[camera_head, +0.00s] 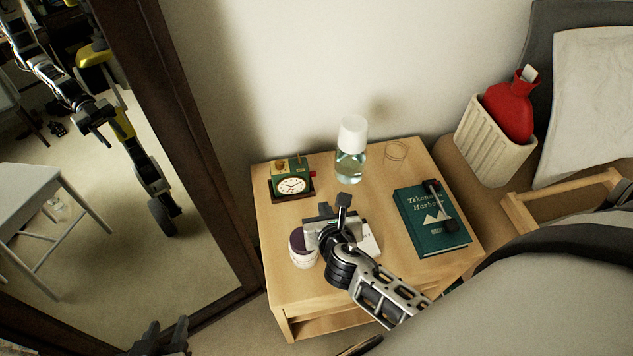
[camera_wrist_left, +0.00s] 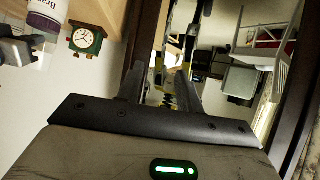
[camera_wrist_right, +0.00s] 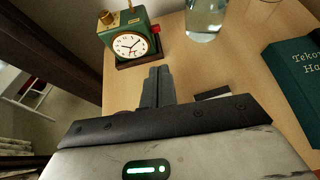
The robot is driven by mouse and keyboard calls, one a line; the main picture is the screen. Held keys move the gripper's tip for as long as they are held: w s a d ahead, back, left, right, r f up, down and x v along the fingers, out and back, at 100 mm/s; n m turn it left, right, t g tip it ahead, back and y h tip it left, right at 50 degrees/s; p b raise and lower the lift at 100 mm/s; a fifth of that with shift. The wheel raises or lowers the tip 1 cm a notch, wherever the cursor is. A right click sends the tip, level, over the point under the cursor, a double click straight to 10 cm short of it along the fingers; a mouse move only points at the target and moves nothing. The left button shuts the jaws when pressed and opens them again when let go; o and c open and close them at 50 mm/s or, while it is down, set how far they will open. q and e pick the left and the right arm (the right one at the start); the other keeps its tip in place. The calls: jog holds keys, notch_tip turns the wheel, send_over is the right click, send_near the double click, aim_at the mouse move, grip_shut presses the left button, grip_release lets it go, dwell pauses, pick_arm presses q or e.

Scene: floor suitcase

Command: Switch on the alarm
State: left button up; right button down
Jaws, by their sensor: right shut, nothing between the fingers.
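The alarm clock (camera_head: 291,185) is a small green box with a round white dial, brass parts on top and a red knob on its right side. It stands on a dark base at the back left of the bedside table (camera_head: 290,310). It also shows in the right wrist view (camera_wrist_right: 130,42), ahead and slightly left of the fingers, and in the left wrist view (camera_wrist_left: 85,40). My right gripper (camera_head: 343,200) is shut and empty, over the table to the right of the clock and apart from it. My left gripper (camera_head: 164,335) is open and empty, low by the mirror.
A clear bottle with white cap (camera_head: 351,155) stands behind my right gripper. A purple-lidded jar (camera_head: 303,250) is beside it, partly hidden. A ribbed bin (camera_head: 494,140) holds a red bottle. A framed mirror (camera_head: 190,130) stands left.

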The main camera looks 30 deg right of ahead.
aim_at(315, 174)
jog(key=b+x, duration=0.2)
jog(key=x, duration=0.5)
jog(key=shift+w+f, duration=0.25)
jog(key=w, duration=0.2)
jog(key=shift+w+d, duration=0.25)
jog(key=shift+d, duration=0.15)
pick_arm(q)
jog(key=shift+w+d+f, duration=0.15)
jog(key=shift+d+f, duration=0.05)
jog(key=shift+d, duration=0.05)
pick_arm(e)
jog(key=shift+w+d, duration=0.25)
jog(key=shift+w, duration=0.5)
jog(key=shift+w+d, duration=0.2)
jog(key=shift+w, duration=0.35)
jog(key=shift+w+d, duration=0.2)
jog(key=shift+w, duration=0.35)
pick_arm(q)
jog(key=shift+f, duration=0.1)
pick_arm(e)
jog(key=shift+s, duration=0.1)
